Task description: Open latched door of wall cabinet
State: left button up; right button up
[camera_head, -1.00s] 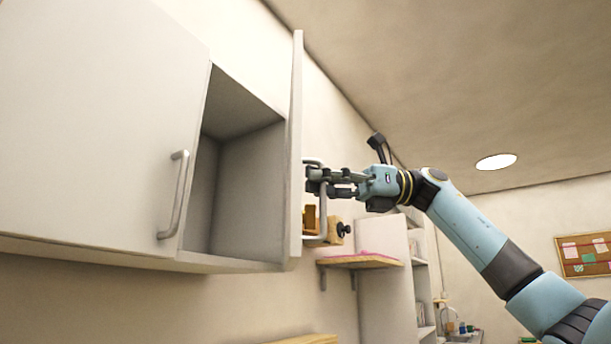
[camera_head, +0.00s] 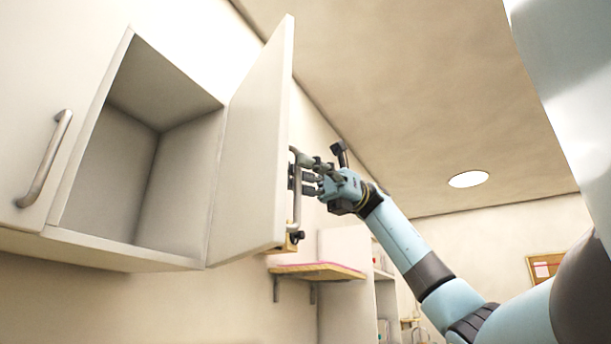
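The wall cabinet (camera_head: 118,258) fills the left of the head view. Its right door (camera_head: 252,140) stands swung wide open, hinged at the compartment's right side, and the compartment (camera_head: 150,150) behind it looks empty. The left door (camera_head: 40,90) is closed and has a metal bar handle (camera_head: 45,158). My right gripper (camera_head: 303,178) is at the bar handle (camera_head: 297,215) on the outer face of the open door. Its fingers are around the handle and look closed on it, though the door's edge partly hides them. My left gripper is out of view.
A wooden shelf (camera_head: 318,271) with something pink on it is on the wall below and behind the open door. A tall white cabinet (camera_head: 345,310) stands beyond it. A cork board (camera_head: 543,266) hangs at the far right.

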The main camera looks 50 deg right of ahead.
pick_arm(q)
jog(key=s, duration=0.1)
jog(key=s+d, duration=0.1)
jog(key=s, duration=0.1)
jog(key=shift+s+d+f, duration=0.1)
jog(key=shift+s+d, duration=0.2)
pick_arm(e)
jog(key=s+d, duration=0.1)
jog(key=d, duration=1.2)
jog(key=shift+f, duration=0.1)
